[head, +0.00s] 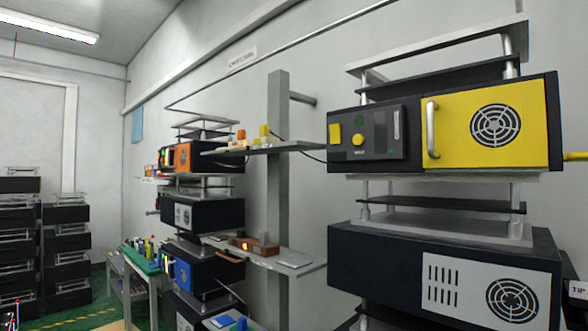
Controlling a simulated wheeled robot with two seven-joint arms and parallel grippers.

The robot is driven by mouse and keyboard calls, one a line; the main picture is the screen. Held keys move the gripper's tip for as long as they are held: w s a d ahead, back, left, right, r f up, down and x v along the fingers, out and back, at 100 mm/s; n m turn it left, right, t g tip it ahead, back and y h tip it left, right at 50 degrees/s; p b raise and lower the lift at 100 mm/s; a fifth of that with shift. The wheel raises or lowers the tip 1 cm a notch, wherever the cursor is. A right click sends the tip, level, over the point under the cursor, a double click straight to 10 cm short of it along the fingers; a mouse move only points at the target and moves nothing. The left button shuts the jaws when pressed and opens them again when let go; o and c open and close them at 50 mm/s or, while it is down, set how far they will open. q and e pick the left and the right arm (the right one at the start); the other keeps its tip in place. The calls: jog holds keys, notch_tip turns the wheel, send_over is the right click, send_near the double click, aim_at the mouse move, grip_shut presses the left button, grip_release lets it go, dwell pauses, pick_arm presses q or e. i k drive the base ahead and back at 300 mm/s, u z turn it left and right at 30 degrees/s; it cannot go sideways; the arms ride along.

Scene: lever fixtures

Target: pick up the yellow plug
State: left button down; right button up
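A small upright yellow piece (264,131), which looks like the yellow plug, stands on the upper grey shelf (290,147) at the grey post. It is small here, so its exact shape is hard to tell. An orange piece (241,134) and some pale small parts stand to its left on the same shelf. Another yellow part (577,156) sticks out at the right edge beside the yellow-fronted unit; its end is cut off by the frame. Neither of my grippers is in view.
The yellow-fronted unit (452,130) with a handle stands on stacked racks at right. A grey post (278,170) carries the shelves. A lower shelf (300,262) holds a brown block (254,246). Dark stacked units stand at left; green floor shows between.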

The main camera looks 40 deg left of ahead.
aim_at(263, 130)
jog(key=u, duration=1.4)
